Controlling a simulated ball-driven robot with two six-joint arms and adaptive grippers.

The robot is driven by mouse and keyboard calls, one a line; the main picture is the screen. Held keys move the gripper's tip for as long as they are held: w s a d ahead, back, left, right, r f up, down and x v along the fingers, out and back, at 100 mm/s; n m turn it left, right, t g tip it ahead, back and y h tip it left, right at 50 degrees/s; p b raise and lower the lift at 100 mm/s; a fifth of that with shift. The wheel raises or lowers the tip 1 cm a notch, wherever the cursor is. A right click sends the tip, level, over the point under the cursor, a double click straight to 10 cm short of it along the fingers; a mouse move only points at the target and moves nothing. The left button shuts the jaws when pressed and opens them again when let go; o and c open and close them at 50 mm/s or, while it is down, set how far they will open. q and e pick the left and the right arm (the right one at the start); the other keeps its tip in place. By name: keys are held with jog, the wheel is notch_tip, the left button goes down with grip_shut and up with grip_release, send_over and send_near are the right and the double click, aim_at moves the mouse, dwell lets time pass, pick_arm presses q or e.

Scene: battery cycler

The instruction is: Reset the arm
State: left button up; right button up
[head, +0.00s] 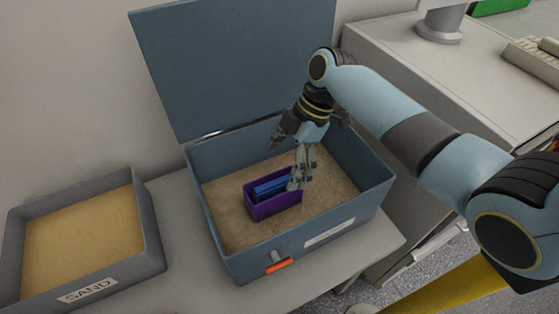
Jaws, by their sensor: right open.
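My right arm comes in from the right and reaches down into an open blue-grey box (228,254). The right gripper (301,178) is open at the right end of a purple holder (273,208). The holder sits on the sand inside the box. A blue battery (270,187) lies in the holder, with a dark slot beside it. The fingertips are very close to the battery's right end; I cannot tell whether they touch it. My left gripper is not in view.
The box's lid (235,65) stands open at the back. A grey tray (152,235) of sand, labelled SAND, is at the left. A white cabinet (400,60) with a monitor stand (438,25) and keyboard (535,60) is at the right. An orange latch (279,266) is on the box front.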

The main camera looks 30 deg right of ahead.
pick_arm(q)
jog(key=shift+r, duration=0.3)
pick_arm(e)
jog(key=shift+d+r, duration=0.15)
jog(key=shift+r, duration=0.1)
